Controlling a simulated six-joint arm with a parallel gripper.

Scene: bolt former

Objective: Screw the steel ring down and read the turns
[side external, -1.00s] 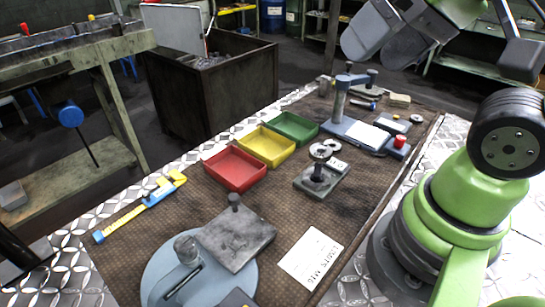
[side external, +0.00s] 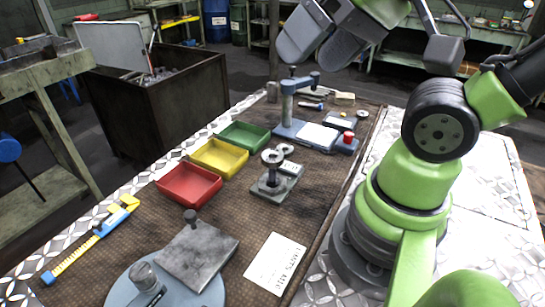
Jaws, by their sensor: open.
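The steel ring (side external: 272,157) appears to sit at the top of a short dark upright post on a grey-green base block (side external: 272,192), in the middle of the mat. Its thread and exact seating are too small to make out. A second small round metal piece (side external: 286,149) shows just behind it, with a pale plate (side external: 291,168) below. I cannot read any marks there. My gripper (side external: 308,38) hangs at the top of the view, open, well above and apart from the ring. Nothing shows between its grey fingers.
Red (side external: 189,184), yellow (side external: 220,157) and green (side external: 244,136) trays stand left of the block. A white card (side external: 275,263), grey plate (side external: 198,250) and yellow-blue caliper (side external: 92,238) lie in front.

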